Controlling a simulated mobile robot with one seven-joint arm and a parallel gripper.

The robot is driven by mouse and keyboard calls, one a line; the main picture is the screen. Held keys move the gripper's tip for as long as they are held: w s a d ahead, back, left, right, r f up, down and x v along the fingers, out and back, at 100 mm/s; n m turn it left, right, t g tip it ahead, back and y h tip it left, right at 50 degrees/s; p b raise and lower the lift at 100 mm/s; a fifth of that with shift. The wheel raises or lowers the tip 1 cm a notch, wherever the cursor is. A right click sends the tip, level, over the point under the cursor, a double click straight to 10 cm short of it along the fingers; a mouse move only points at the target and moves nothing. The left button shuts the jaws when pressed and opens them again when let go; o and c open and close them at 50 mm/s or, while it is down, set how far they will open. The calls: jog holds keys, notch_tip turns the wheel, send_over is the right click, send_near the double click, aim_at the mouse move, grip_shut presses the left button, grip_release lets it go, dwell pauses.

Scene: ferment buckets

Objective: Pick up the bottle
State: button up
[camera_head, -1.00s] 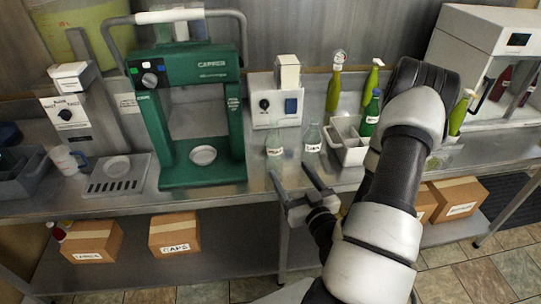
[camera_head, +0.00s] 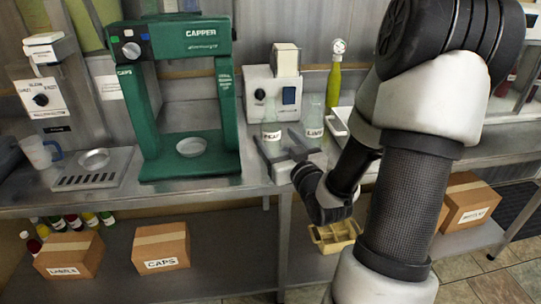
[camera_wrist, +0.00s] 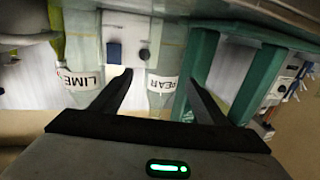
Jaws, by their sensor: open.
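A clear bottle labelled PEAR (camera_head: 271,132) stands upright on the metal counter; its label also shows, upside down, in the wrist view (camera_wrist: 161,85). A second clear bottle labelled LIME (camera_head: 314,131) stands to its right, and in the wrist view it appears at the left (camera_wrist: 86,78). My gripper (camera_head: 275,136) is open and empty in front of the PEAR bottle. In the wrist view my gripper's fingers (camera_wrist: 158,84) point toward that bottle, one on each side of it in the picture. I cannot tell whether they reach around it.
The green capper (camera_head: 185,100) stands to the left, and a white box machine (camera_head: 272,94) is behind the bottles. A yellow-green bottle (camera_head: 334,88) is at the back. Boxes (camera_head: 162,246) sit on the shelf below. My arm hides much of the right side.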

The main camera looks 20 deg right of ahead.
aim_at(275, 137)
jog(key=shift+w+f+b, duration=0.25)
jog(key=shift+w+b, duration=0.1)
jog(key=shift+b, duration=0.15)
jog(key=shift+w+r+p, duration=0.25)
jog(key=shift+w+p, duration=0.05)
jog(key=shift+w, duration=0.9)
jog(key=w, duration=0.5)
jog(key=shift+w+d+f+b, duration=0.1)
jog(key=shift+d+b, duration=0.05)
jog(key=shift+b, duration=0.25)
jog(key=c, duration=1.3)
notch_tip(275, 137, up, 12)
jog(key=p, duration=0.4)
jog(key=shift+r+p, duration=0.2)
jog(key=shift+p, duration=0.15)
